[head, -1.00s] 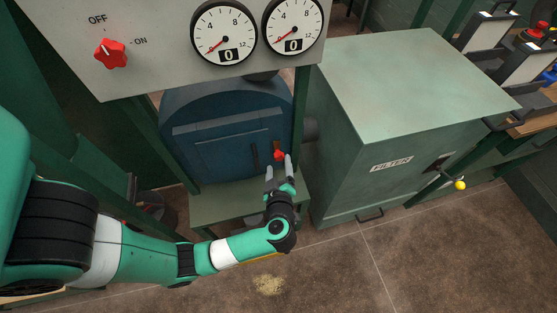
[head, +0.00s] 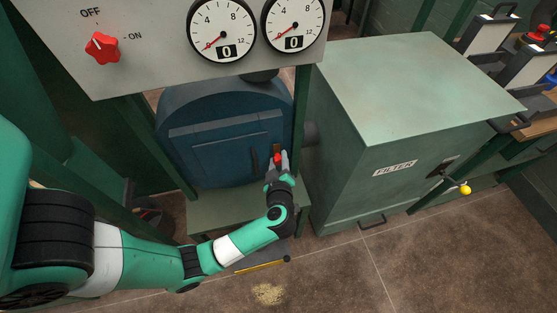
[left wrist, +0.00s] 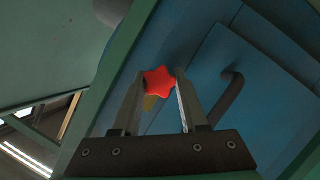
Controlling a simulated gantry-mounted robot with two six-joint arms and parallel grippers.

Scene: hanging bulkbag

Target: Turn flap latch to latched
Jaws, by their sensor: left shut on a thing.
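The flap latch is a red star-shaped knob (head: 277,158) on the right side of the blue housing (head: 200,113). It also shows in the left wrist view (left wrist: 158,81), between the fingertips, with a small yellow part just behind it. My left gripper (head: 278,163) is at the knob, its fingers shut on it from both sides. In the left wrist view the fingers (left wrist: 158,92) flank the knob. The blue flap (head: 228,153) with a dark handle (left wrist: 230,90) is beside the knob. My right gripper is not in view.
A grey panel with gauges (head: 222,30) and a red OFF/ON switch (head: 103,47) overhangs the housing. A green filter box (head: 415,90) stands close on the right. Green posts flank the housing. A pale pile (head: 268,293) lies on the open floor.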

